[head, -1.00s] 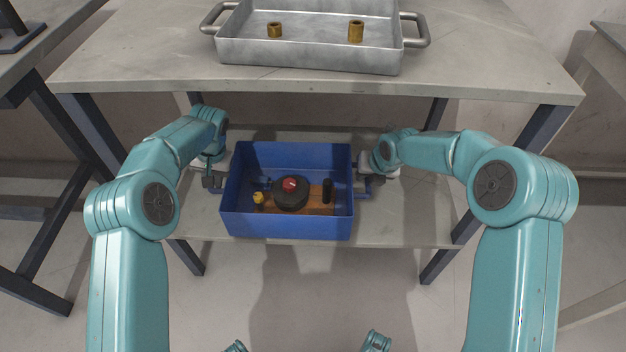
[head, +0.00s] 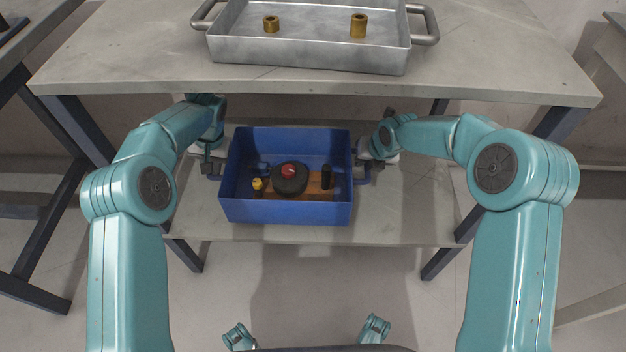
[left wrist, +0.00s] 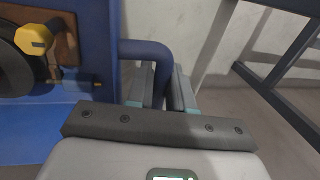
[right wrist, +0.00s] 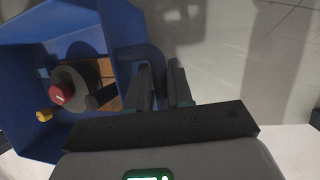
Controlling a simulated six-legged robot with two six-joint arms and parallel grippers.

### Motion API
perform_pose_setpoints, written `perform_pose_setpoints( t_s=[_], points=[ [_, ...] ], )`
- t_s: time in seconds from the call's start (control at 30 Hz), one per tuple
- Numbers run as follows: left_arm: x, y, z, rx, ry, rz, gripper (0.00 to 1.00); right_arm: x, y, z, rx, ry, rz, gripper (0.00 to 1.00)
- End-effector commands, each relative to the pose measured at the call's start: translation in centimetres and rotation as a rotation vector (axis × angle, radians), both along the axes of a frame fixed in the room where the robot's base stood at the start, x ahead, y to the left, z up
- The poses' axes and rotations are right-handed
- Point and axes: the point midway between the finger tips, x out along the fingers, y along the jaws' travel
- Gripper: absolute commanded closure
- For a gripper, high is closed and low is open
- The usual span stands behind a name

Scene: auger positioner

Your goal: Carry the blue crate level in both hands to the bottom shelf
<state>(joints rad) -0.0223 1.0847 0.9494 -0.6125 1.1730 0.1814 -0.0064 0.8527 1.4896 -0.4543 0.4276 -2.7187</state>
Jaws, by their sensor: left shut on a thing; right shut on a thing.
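The blue crate (head: 287,213) is in the middle of the head view, between my two grippers, in front of and over the bottom shelf (head: 405,215). It looks about level. I cannot tell whether its base touches the shelf. Inside are a dark round part with a red top (head: 290,177), a yellow knob (head: 257,184), a black upright grip (head: 327,176) and a brown board. My left gripper (head: 211,168) is shut on the crate's left handle (left wrist: 150,52). My right gripper (head: 366,170) is shut on the right handle (right wrist: 143,55).
The table top (head: 130,72) overhangs the bottom shelf. On it stands a metal tray (head: 310,58) with two brass bushings. Dark table legs (head: 75,128) stand at both sides. Bare shelf shows left and right of the crate.

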Motion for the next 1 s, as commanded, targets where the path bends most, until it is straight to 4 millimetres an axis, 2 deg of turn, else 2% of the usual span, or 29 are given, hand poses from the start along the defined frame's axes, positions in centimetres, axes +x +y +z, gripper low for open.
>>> perform_pose_setpoints(
  t_s=[0.27, 0.93, 0.97, 1.0],
  points=[
    [0.1, -0.2, -0.7, -0.002, -0.003, -0.002, 1.0, 0.1, 0.1, -0.6, 0.001, -0.004, 0.001, 1.0],
    [0.3, -0.2, -5.1, -0.002, -0.003, -0.002, 1.0, 0.3, 0.1, -5.1, 0.002, -0.005, 0.001, 1.0],
    [0.2, -0.2, -4.9, -0.003, 0.0, -0.001, 0.69, 0.2, 0.2, -4.8, 0.001, -0.001, 0.001, 0.69],
    [0.2, -0.2, -4.8, -0.003, 0.001, -0.001, 0.56, 0.2, 0.1, -4.7, 0.001, 0.0, 0.002, 0.56]
  ],
)
